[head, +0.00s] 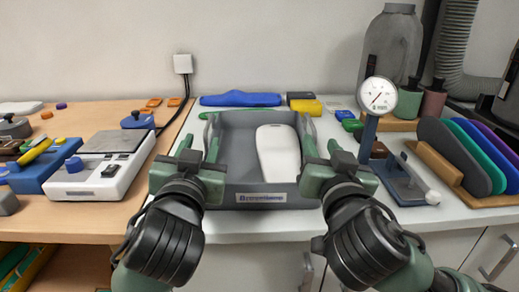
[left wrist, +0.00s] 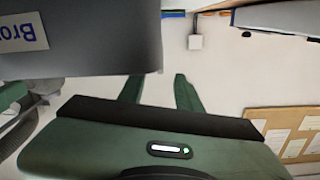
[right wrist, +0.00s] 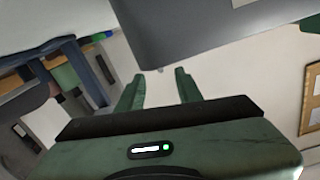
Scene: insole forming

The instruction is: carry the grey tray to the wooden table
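The grey tray (head: 254,118) sits on the white countertop in the middle of the head view, with a white insole-shaped piece (head: 278,152) inside. My left gripper (head: 199,146) is at the tray's left side and my right gripper (head: 322,148) at its right side. The fingers of both stand apart in the wrist views, at left (left wrist: 158,88) and right (right wrist: 158,86), with nothing visibly clamped. The tray's grey body shows just beyond the fingertips in the left wrist view (left wrist: 110,40) and the right wrist view (right wrist: 190,30). The wooden table (head: 105,216) is at left.
The wooden table carries a white scale (head: 100,165), a blue block and small items; its front right part is bare. Right of the tray stand a dial gauge (head: 378,95) and a rack of coloured insoles (head: 465,150). A blue item (head: 240,99) lies behind the tray.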

